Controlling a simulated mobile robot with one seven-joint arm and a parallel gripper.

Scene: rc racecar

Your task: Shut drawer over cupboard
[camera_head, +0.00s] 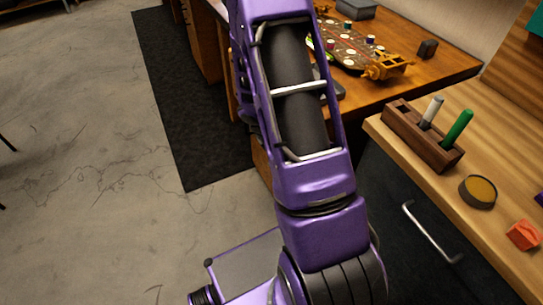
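A dark front panel (390,215) with a silver bar handle (431,232) sits under the light wooden worktop (410,150) at the right. I cannot tell whether this panel is the drawer or the cupboard, or whether it stands open. The wooden desk behind it has brown fronts (203,45) on its left side, partly hidden by my purple arm. A small strip of brown wood (262,165) shows low beside my arm. My arm rises through the middle of the view; my gripper is out of view.
On the worktop stand a wooden holder (420,140) with white and green handled tools, a round tin (478,191) and a red block (523,235). The desk carries a flat board (345,48) and an orange part (385,67). A black mat (190,110) and open concrete floor lie left.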

